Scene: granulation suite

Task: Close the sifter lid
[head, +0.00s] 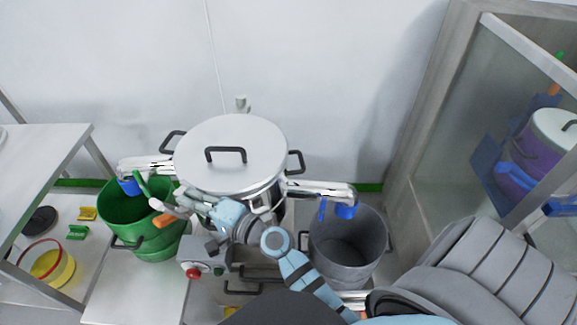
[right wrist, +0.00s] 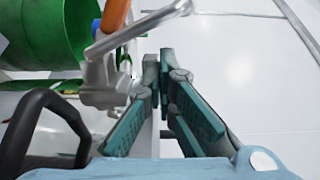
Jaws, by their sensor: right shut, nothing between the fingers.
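The sifter is a steel drum (head: 262,199) with a round silver lid (head: 254,136) on top. The lid lies about level over the drum and has a black handle (head: 225,155) at its middle. I cannot tell whether its edge is fully seated. My right gripper (head: 182,201) is at the drum's lower left front, by a metal lever with an orange grip (head: 163,218). In the right wrist view its fingers (right wrist: 161,72) are together and empty, just right of the metal lever (right wrist: 104,75) and apart from the lid. My left gripper is out of view.
A green bucket (head: 118,205) stands under the left spout and a grey bucket (head: 345,255) under the right spout. A control box with a red button (head: 193,272) sits in front. A glazed cabinet is at right, a white table (head: 40,150) at left.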

